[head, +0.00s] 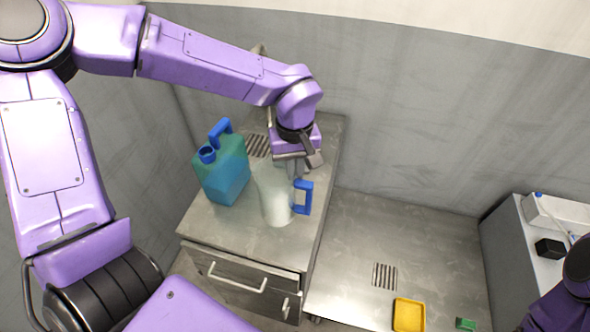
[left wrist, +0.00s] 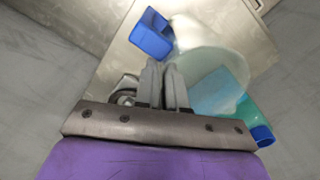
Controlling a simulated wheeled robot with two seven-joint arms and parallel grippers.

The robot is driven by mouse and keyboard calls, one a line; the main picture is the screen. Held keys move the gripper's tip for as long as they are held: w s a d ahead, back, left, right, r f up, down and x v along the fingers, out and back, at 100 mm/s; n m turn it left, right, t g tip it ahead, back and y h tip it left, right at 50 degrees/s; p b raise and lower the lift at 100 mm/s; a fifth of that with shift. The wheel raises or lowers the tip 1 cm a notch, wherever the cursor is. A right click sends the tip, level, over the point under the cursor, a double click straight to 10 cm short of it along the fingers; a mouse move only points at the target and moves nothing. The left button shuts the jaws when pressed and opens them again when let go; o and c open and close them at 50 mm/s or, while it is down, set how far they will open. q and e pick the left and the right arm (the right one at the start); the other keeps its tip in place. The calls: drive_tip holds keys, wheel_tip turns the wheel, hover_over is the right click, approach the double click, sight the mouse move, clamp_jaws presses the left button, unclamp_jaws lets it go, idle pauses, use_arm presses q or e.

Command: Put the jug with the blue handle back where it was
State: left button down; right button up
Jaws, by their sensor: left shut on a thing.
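The translucent whitish jug (head: 273,203) with a blue handle (head: 303,198) is upright at the steel cabinet top (head: 230,238); I cannot tell whether its base touches the top. My left gripper (head: 291,170) comes down from above and is shut on the jug near its rim, on the handle side. In the left wrist view the grey fingers (left wrist: 162,82) are close together at the edge of the jug (left wrist: 212,65), and the blue handle (left wrist: 152,35) shows beyond them. My right gripper is out of view.
A teal canister (head: 222,172) with a blue handle and cap stands close to the jug's left. A lower steel counter (head: 385,235) at right is mostly clear, with a yellow tray (head: 409,315) and a small green thing (head: 466,324) near its front. Walls stand behind.

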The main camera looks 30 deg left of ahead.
use_arm(q)
drive_tip(key=shift+f, duration=0.65)
drive_tip(key=shift+w+f, duration=0.15)
drive_tip(key=c, duration=1.2)
unclamp_jaws()
drive_tip(key=shift+f, duration=0.1)
wheel_tip(320, 180, up, 12)
drive_tip(key=shift+r, duration=0.2)
